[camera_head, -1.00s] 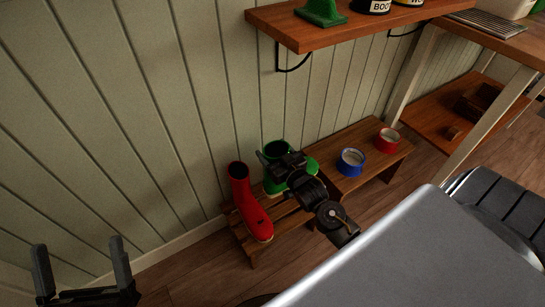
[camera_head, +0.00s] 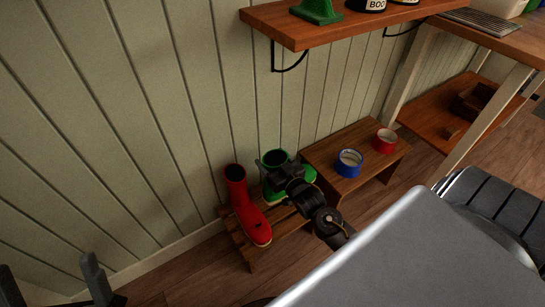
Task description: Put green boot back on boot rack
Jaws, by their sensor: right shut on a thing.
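The green boot (camera_head: 275,159) stands upright on the slatted wooden boot rack (camera_head: 237,238), close to the wall. My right gripper (camera_head: 272,165) is shut on the green boot, and its arm covers part of the boot's front. A red boot (camera_head: 238,190) stands on the rack just left of the green one. My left gripper (camera_head: 50,289) shows only in part at the bottom left, with its two fingers apart and nothing between them. It is far from the rack.
A wooden bench (camera_head: 366,183) right of the rack holds a blue bowl (camera_head: 349,170) and a red bowl (camera_head: 385,147). A wall shelf (camera_head: 350,27) with a green object (camera_head: 317,12) hangs above. Bare floor (camera_head: 190,276) lies left of the rack.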

